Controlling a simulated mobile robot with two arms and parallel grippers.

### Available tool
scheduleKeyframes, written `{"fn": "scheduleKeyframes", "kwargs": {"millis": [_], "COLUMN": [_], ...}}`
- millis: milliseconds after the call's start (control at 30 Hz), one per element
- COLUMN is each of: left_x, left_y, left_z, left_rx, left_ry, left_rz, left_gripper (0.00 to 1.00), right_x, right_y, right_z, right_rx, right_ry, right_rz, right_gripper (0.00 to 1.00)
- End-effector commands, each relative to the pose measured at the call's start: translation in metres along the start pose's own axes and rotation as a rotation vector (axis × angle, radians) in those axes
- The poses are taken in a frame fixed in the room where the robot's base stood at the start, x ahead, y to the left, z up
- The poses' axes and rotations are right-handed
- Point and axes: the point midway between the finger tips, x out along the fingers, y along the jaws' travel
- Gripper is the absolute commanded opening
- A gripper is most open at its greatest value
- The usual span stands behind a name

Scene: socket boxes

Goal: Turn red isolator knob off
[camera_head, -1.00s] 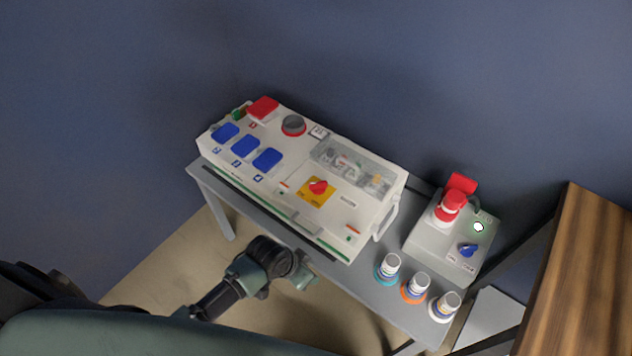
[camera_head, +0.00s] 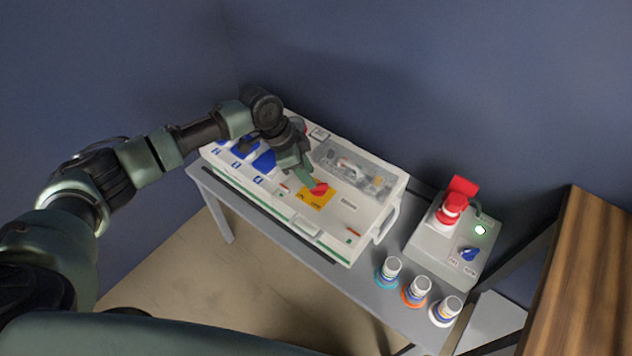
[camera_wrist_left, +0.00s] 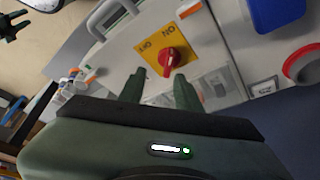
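The red isolator knob (camera_head: 319,189) sits on a yellow plate (camera_head: 316,201) on the white socket box (camera_head: 352,223). In the left wrist view the knob (camera_wrist_left: 172,61) and the ON and OFF lettering on the plate (camera_wrist_left: 147,53) show clearly. I cannot tell exactly which mark the knob points at. My left gripper (camera_head: 308,176) reaches over the box from the left, its tips close to the knob. In the left wrist view its two fingers (camera_wrist_left: 158,88) are apart with nothing between them, and the knob lies just beyond the tips. Contact is not clear.
A grey box (camera_head: 440,243) with a red plug and a blue switch (camera_head: 468,254) stands at right. Several bottles (camera_head: 416,289) line the grey table's front. A wooden surface (camera_head: 590,280) is at far right. A small dark shape at the left wrist view's upper left may be my right gripper.

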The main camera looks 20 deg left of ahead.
Motion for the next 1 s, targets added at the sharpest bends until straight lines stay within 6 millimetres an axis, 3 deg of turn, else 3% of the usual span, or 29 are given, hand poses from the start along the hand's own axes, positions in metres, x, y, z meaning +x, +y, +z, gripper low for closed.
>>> {"fn": "scheduleKeyframes", "kwargs": {"millis": [167, 600, 967, 1000], "left_x": [-0.001, 0.061, 0.068, 0.068], "left_y": [-0.015, -0.015, -0.015, -0.015], "left_z": [0.003, 0.002, 0.003, 0.003], "left_rx": [-0.011, -0.011, -0.01, -0.01], "left_ry": [0.002, 0.004, 0.003, 0.003], "left_rz": [-0.01, -0.011, -0.011, -0.011], "left_gripper": [0.34, 0.34, 0.34, 0.25], "right_x": [0.0, 0.0, 0.0, 0.0], "right_y": [0.001, 0.001, 0.001, 0.001], "right_z": [-0.001, -0.001, -0.001, -0.001], "right_rx": [0.001, 0.002, 0.002, 0.002], "right_ry": [0.002, 0.002, 0.002, 0.002], "right_rz": [0.001, 0.001, 0.001, 0.001], "right_gripper": [0.36, 0.36, 0.36, 0.36]}}
